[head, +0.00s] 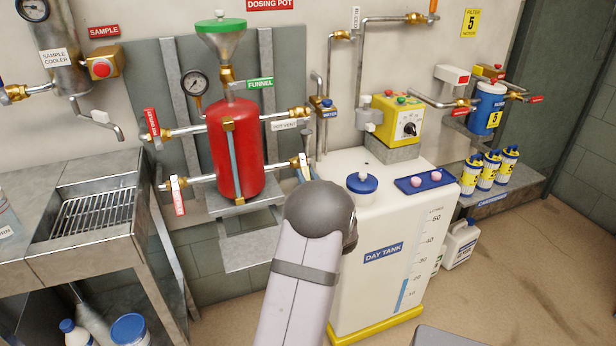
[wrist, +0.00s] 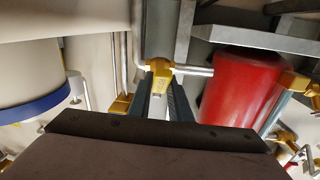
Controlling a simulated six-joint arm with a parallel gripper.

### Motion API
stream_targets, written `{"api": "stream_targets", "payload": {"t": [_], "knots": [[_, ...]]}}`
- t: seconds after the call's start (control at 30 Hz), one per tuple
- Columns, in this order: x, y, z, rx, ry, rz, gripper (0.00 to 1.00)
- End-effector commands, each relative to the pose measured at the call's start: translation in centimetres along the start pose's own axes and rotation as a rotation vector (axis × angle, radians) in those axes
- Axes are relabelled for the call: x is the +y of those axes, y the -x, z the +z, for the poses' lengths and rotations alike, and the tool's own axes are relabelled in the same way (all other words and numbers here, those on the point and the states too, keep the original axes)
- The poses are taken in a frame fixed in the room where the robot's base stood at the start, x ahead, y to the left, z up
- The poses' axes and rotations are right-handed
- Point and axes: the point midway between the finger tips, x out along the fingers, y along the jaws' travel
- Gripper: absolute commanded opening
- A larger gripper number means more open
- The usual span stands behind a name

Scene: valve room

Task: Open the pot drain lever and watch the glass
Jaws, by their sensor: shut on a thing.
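The red dosing pot (head: 252,150) stands against the back panel in the head view, with a green-lidded funnel on top. A narrow upright sight glass (head: 234,155) runs down its front; its level is too small to read. At the pot's lower right is a brass valve (head: 295,164) with a pale lever. My gripper (head: 305,174) is at this valve, mostly hidden behind my arm. In the wrist view my gripper's dark fingers (wrist: 163,105) are shut on the pale lever (wrist: 158,106), just below the yellow brass valve body (wrist: 160,70). The red pot is right of them there.
The white day tank (head: 350,250) stands right of my arm, with a blue cap (head: 362,183) and a blue tray (head: 425,182) on top. A steel sink (head: 90,260) is at the left. Pipes and other valves crowd the pot. Open floor (head: 530,270) lies at the right.

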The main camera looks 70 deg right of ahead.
Motion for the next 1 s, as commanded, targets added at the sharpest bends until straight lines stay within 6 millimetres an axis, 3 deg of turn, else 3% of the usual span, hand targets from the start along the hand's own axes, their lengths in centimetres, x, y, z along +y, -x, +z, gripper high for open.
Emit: {"api": "stream_targets", "payload": {"t": [1.0], "knots": [[-4.9,-1.6,-2.1,-0.006,-0.622,0.615,0.0]]}}
